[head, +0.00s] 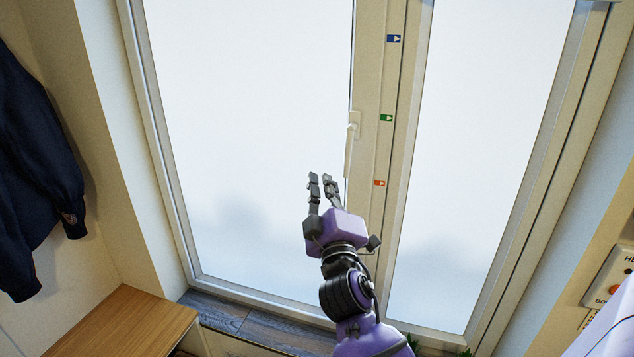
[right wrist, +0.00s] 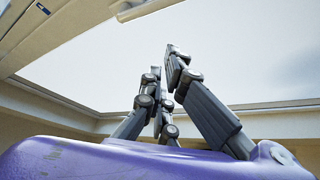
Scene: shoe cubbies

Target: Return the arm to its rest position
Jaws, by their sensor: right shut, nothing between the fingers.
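My right gripper (head: 321,180) is in the middle of the head view, at the end of a purple and black arm that comes up from the bottom. Its dark fingers point up in front of the window, close together and empty. In the right wrist view the gripper's fingers (right wrist: 163,68) reach up against the bright pane, with nothing between them. My left gripper does not show in either view.
A tall frosted window (head: 240,110) with a white handle (head: 351,145) stands behind the gripper. A wooden bench top (head: 125,318) is at the lower left, and a dark jacket (head: 35,165) hangs at the left. A control panel (head: 612,275) is at the right edge.

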